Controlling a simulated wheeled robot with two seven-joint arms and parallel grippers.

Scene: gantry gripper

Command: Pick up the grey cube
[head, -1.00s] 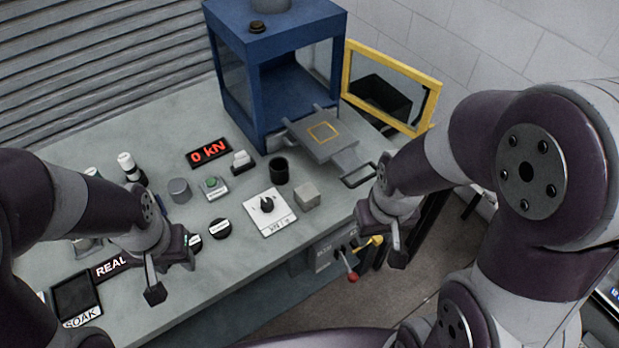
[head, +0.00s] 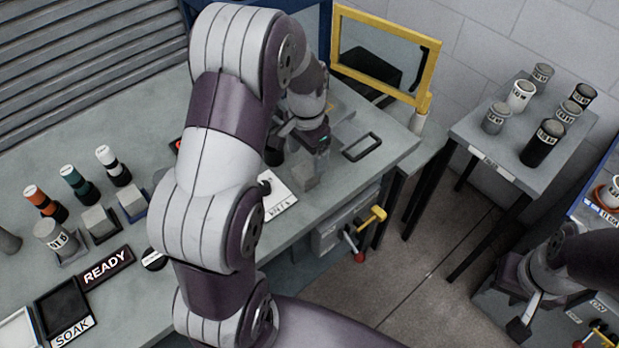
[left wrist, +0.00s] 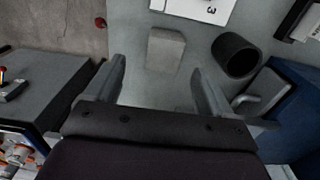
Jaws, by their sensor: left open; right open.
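The grey cube (left wrist: 165,48) stands on the grey bench top in the left wrist view, just ahead of my left fingertips and between their lines. My left gripper (left wrist: 160,72) is open and empty, with one finger on each side and no contact visible. In the head view my left gripper (head: 303,140) is over the bench, and the cube (head: 305,178) shows just below it, partly hidden by the arm. My right gripper (head: 528,308) is at the lower right, away from the bench, and open.
A black cup (left wrist: 237,55) stands close right of the cube, with a white dial card (left wrist: 195,8) beyond it. The blue press (left wrist: 296,95) is at the right. Other grey blocks (head: 98,221) sit in holders at left. A side table (head: 470,135) holds several canisters.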

